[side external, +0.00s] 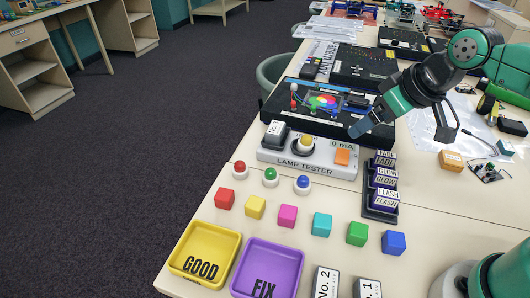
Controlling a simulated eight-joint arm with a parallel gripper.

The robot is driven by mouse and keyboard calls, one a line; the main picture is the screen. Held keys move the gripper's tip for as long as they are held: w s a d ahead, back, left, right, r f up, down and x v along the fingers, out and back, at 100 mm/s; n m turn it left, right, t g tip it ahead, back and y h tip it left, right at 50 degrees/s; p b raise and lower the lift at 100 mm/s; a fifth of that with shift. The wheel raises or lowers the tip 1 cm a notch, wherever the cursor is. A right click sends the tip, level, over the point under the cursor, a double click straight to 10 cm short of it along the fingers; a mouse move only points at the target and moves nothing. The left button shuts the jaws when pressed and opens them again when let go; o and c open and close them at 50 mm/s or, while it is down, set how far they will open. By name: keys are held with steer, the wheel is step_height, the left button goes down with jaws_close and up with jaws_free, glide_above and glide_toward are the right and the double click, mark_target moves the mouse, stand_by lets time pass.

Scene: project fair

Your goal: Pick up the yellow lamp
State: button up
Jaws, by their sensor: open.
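The yellow lamp (306,141) has a rounded top and sits in a dark round socket on the white lamp tester (318,167). My gripper (358,130) is up and to the right of it, pointing down and left, apart from the lamp. It is open, and I see nothing held in it. Red (240,167), green (270,174) and blue (303,182) lamps on white bases stand in a row in front of the tester.
A dark rack (382,190) of labelled blocks stands right. Colored cubes and a yellow tray (190,228) and purple tray (291,255) lie in front.

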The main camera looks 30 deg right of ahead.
mark_target(308, 136)
steer(key=w+f+n+g, duration=0.1)
steer(key=w+n, duration=0.1)
steer(key=w, duration=0.1)
steer(key=w+a+f+n+g+y, duration=0.1)
steer(key=w+f+n, duration=0.1)
steer(key=w, duration=0.1)
steer(key=w+a+f+n+g+y, duration=0.1)
steer(key=w+n, duration=0.2)
steer(key=shift+w+a+f+g, duration=0.15)
steer(key=shift+w+a+g, duration=0.1)
steer(key=shift+w+g, duration=0.15)
steer(key=shift+x, duration=2.95)
jaws_close()
